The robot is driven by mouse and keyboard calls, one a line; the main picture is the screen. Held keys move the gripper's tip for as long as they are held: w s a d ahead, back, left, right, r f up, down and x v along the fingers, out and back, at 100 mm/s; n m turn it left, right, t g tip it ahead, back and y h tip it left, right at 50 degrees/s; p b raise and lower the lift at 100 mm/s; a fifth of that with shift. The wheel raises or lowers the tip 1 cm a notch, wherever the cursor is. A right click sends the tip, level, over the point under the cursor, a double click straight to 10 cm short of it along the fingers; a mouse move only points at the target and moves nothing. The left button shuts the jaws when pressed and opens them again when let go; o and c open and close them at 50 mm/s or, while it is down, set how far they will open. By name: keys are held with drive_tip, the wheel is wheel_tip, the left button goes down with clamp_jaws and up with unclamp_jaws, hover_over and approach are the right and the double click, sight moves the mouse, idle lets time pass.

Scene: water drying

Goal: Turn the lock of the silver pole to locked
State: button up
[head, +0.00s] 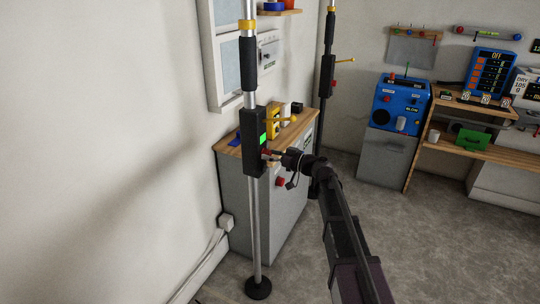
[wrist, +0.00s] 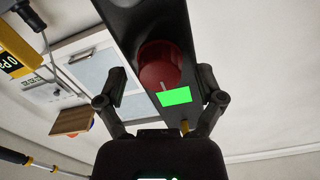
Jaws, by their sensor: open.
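The silver pole (head: 256,225) stands upright at centre-left in the head view, on a round black foot. Its black lock box (head: 249,142) has a green patch on the front and a yellow lever (head: 283,121) at the right. In the wrist view, a red round knob (wrist: 158,62) with a pale mark sits on the black box, with the green patch (wrist: 174,97) beside it. My gripper (head: 274,156) is at the right of the box. In the wrist view my gripper (wrist: 158,80) is open, its fingers on either side of the knob; contact is unclear.
A grey cabinet (head: 232,183) with a wooden top stands behind the pole. A second pole (head: 327,75) stands further back. A blue machine (head: 401,103) and a wooden shelf desk (head: 475,150) are at the right. The grey floor is clear in the middle and right.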

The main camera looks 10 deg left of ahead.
drive_tip(key=c, duration=1.1)
drive_tip(key=shift+c, duration=0.2)
